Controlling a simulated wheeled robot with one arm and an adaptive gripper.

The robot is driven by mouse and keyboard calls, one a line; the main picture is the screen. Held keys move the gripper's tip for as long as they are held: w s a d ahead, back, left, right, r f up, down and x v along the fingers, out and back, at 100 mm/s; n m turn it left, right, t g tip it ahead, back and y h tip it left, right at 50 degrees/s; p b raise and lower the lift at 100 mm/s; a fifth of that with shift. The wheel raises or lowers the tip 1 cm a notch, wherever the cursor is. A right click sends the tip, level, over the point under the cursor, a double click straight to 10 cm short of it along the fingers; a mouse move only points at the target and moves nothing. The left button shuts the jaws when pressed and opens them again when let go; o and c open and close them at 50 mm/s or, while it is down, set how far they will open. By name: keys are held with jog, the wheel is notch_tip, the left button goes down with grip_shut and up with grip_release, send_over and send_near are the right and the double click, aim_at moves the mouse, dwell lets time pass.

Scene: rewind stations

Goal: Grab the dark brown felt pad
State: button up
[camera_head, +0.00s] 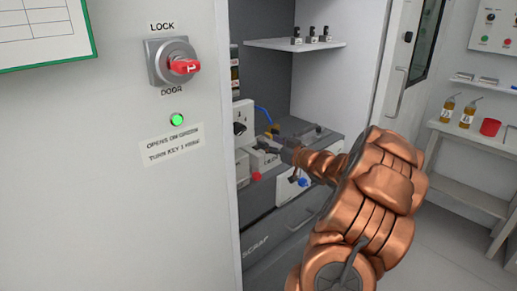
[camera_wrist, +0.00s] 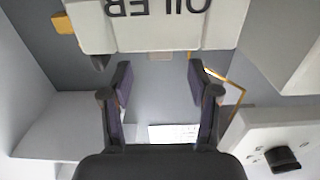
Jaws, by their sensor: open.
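I cannot make out the dark brown felt pad for certain in either view. My gripper (camera_wrist: 159,82) is open in the wrist view, with nothing between its dark fingers. A pale box lettered OILER (camera_wrist: 150,32) lies just beyond the fingertips, its letters upside down. A small dark piece (camera_wrist: 99,62) sticks out at the box's lower left edge; I cannot tell what it is. In the head view my gripper (camera_head: 277,146) is inside the open cabinet, at the equipment on its deck, and my copper arm hides part of that deck.
The cabinet's door panel with a red key (camera_head: 185,66) and green lamp (camera_head: 177,119) stands at left. A shelf (camera_head: 295,44) with small dark parts is above. A white unit with a dark knob (camera_wrist: 283,159) is at lower right in the wrist view. A bench (camera_head: 470,137) is at right.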

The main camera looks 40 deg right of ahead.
aim_at(262, 138)
jog(key=shift+w+d+p, duration=0.1)
jog(key=shift+w+p, duration=0.2)
jog(key=shift+w, duration=2.3)
jog(key=shift+c, duration=0.4)
grip_shut()
